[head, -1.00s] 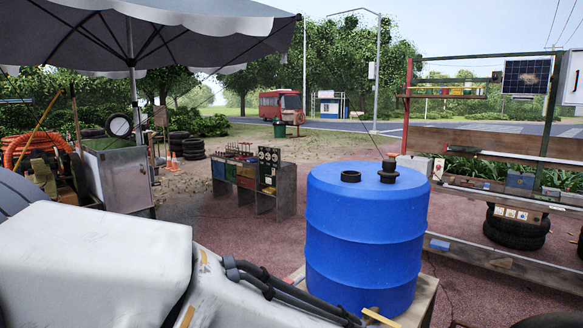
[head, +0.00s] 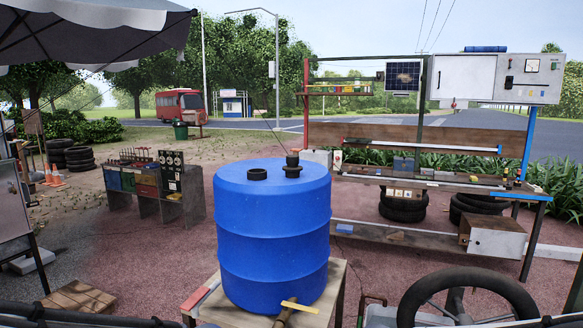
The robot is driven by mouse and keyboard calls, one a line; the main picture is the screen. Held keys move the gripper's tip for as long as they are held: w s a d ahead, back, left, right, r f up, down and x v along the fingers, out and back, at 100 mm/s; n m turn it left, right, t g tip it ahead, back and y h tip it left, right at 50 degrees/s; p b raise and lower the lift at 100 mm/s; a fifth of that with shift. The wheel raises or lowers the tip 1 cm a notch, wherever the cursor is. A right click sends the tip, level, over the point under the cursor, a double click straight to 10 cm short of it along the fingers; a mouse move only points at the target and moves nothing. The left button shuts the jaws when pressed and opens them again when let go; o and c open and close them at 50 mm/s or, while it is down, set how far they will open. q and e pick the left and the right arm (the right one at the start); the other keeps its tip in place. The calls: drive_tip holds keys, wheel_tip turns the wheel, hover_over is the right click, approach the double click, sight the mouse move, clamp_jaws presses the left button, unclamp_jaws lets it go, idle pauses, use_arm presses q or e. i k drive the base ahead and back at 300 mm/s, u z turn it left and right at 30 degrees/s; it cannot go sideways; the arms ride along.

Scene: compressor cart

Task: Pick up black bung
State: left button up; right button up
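A blue drum (head: 272,235) stands upright on a wooden stand in the middle of the head view. On its top are two dark fittings. One is a low black ring-like piece (head: 257,174) towards the left. The other is a taller black stepped plug (head: 292,168) towards the right, with a brownish top and a thin line rising from it. I cannot tell for certain which of the two is the black bung. Neither of my grippers shows in the head view, and nothing touches the two fittings.
The drum's wooden stand (head: 206,313) has a yellow strip (head: 300,306) at its front. A low bench (head: 150,207) with boxes and gauges is behind left. A long shelf rack (head: 430,232) stands right. A black wheel (head: 468,280) fills the lower right. Space above the drum is clear.

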sight(293, 170)
drive_tip(key=u, duration=1.35)
drive_tip(key=i, duration=0.55)
drive_tip(key=z, duration=0.1)
